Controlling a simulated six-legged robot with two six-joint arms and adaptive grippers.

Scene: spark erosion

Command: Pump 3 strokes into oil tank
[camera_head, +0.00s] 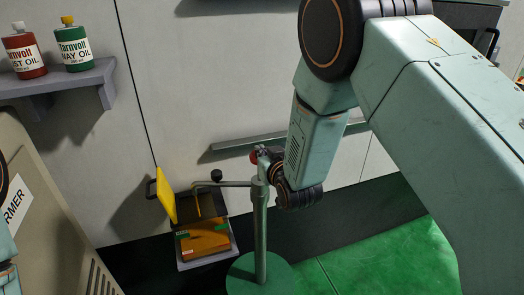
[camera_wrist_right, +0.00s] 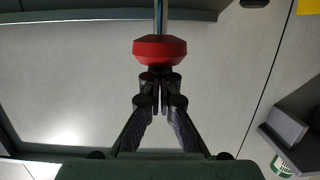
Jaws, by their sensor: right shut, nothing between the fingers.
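A green pump post (camera_head: 260,235) stands on a round base, and its thin spout (camera_head: 222,184) reaches left over the oil tank (camera_head: 205,240). The tank is a low box with an orange-brown front part and a raised yellow flap (camera_head: 166,196). A red knob (camera_head: 254,157) shows at the post's top, and in the right wrist view the red knob (camera_wrist_right: 160,50) sits on a metal rod. My right gripper (camera_wrist_right: 160,88) is shut and empty, its fingertips close to the knob; whether they touch it I cannot tell. In the head view, my right gripper (camera_head: 270,166) partly hides the pump top. My left gripper is out of view.
A red bottle (camera_head: 25,55) and a green bottle (camera_head: 74,50) stand on a grey wall shelf (camera_head: 60,82) at upper left. A beige cabinet (camera_head: 45,215) fills the lower left. A pale machine wall (camera_head: 215,80) with a ledge (camera_head: 232,145) is behind the pump. Green floor (camera_head: 390,260) lies open at right.

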